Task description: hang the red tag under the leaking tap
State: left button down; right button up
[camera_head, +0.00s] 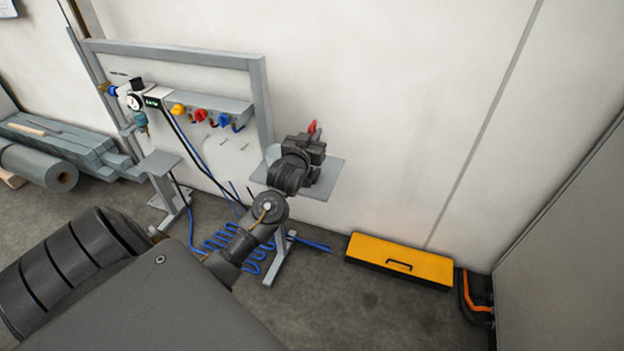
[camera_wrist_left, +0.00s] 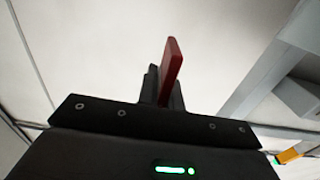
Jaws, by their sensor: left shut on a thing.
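My left gripper (camera_head: 312,137) is shut on the red tag (camera_head: 312,127), which sticks up from the fingers. In the left wrist view the red tag (camera_wrist_left: 171,66) stands between the dark fingers (camera_wrist_left: 164,88). The yellow tap (camera_head: 178,109), red tap (camera_head: 200,115) and blue tap (camera_head: 224,120) sit in a row on a grey rail, left of the gripper. Small pegs show on the panel below them. The tag is well apart from the taps. I cannot tell which tap leaks. My right gripper is not in view.
A grey frame (camera_head: 180,56) surrounds the tap panel, its right post between taps and gripper. A small grey shelf (camera_head: 325,185) lies below the gripper. Blue hose (camera_head: 250,250) coils on the floor. A yellow case (camera_head: 400,262) stands right. A pressure gauge (camera_head: 134,102) is left of the taps.

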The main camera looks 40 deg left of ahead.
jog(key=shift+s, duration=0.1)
pick_arm(q)
jog(key=shift+f, duration=0.25)
notch_tip(320, 180, down, 4)
jog(key=shift+r, duration=0.1)
jog(key=shift+f, duration=0.6)
notch_tip(320, 180, down, 4)
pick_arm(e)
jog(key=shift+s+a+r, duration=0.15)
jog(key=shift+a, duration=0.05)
pick_arm(q)
jog(key=shift+f, duration=0.15)
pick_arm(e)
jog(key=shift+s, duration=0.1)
pick_arm(q)
jog(key=c, duration=1.6)
grip_release()
jog(key=shift+o, duration=0.2)
